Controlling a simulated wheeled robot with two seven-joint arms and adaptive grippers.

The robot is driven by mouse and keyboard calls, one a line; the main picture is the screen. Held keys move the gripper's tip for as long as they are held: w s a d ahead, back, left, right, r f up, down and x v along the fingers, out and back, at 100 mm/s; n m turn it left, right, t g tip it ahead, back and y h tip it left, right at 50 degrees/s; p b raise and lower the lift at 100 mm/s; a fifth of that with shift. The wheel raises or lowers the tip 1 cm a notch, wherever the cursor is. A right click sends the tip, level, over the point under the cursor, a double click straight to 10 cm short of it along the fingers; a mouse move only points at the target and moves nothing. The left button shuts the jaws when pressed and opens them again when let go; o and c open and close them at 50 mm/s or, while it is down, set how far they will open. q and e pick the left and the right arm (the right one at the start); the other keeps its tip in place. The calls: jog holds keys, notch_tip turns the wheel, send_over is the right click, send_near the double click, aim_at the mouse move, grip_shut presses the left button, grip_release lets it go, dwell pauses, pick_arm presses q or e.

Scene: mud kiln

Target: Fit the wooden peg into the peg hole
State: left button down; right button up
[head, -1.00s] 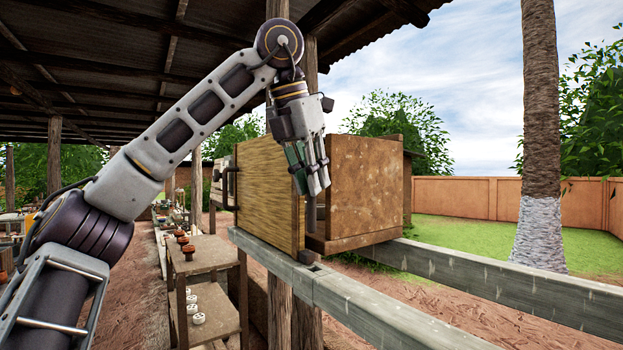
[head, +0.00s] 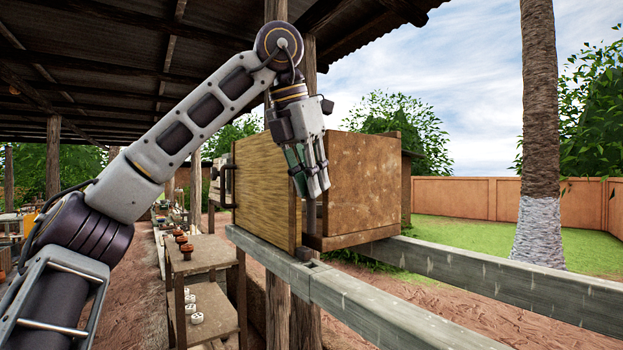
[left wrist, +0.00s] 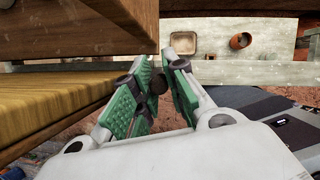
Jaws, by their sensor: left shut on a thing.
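My left gripper (head: 316,190) points down and is shut on the wooden peg (head: 311,216), a thin dark upright stick below the fingertips. In the left wrist view the peg's dark end (left wrist: 158,84) shows between the green finger pads. The peg is in the air above a pale grey beam (head: 365,310). My right gripper is not in view.
A wooden panel with a dark handle (head: 265,195) stands left of the gripper, and a brown box (head: 362,185) stands close on its right. Shelves with small pots (head: 205,255) stand lower left.

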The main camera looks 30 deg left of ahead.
aim_at(308, 222)
pick_arm(q)
jog(key=shift+f+b, duration=1.55)
jog(key=shift+f, duration=0.75)
jog(key=shift+p, duration=0.75)
dwell(0.8)
jog(key=shift+f+b, duration=1.9)
jog(key=shift+f, duration=0.6)
dwell(1.2)
jog(key=c, duration=1.3)
grip_release()
jog(key=shift+c, duration=0.2)
